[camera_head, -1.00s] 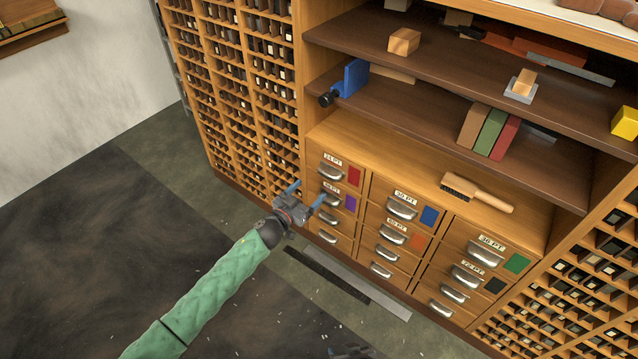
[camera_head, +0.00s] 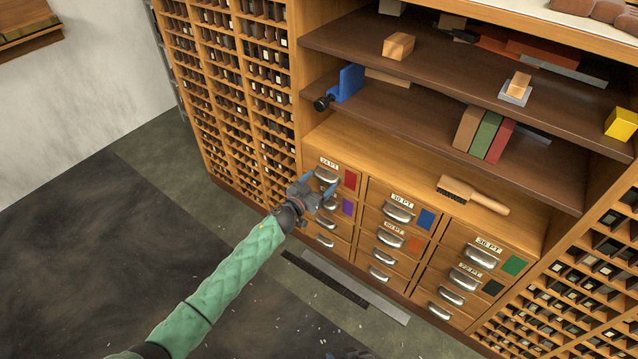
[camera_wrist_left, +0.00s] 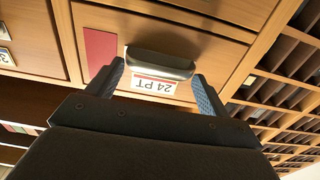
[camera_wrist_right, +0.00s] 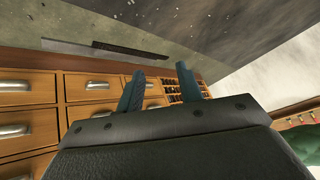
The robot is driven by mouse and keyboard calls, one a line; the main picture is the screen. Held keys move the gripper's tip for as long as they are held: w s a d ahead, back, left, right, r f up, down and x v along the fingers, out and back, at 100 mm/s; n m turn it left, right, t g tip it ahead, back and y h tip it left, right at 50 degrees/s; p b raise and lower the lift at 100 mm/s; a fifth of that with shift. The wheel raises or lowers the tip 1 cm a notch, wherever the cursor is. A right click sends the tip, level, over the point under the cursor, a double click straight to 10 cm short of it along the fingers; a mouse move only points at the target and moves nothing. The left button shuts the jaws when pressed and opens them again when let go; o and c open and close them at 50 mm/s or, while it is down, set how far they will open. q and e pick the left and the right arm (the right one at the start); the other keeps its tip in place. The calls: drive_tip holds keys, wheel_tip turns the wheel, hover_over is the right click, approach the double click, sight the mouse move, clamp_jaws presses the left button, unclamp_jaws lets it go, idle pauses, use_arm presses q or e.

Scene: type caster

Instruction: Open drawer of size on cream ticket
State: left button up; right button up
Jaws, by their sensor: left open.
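The 24 PT drawer, with a red patch (camera_head: 350,180), is top left in the bank of small drawers and is shut. Its metal handle (camera_wrist_left: 162,64) and label (camera_wrist_left: 155,86) show in the left wrist view. My left gripper (camera_head: 320,183) is open in front of this drawer, with its fingers on either side of the handle; contact cannot be told. Other labelled drawers include 30 PT with blue (camera_head: 427,219), 60 PT with orange (camera_head: 414,245), 36 PT with green (camera_head: 514,265) and 72 PT. My right gripper (camera_wrist_right: 160,76) is open and empty. I cannot make out a separate cream ticket.
A brush (camera_head: 472,194) lies on the ledge above the drawers. Shelves above hold a blue tool (camera_head: 349,82), several blocks and books (camera_head: 483,134). Type-case cubbies (camera_head: 235,90) flank the drawers. Flat strips (camera_head: 355,287) lie on the floor in front.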

use_arm(q)
drive_tip(key=shift+c, duration=0.3)
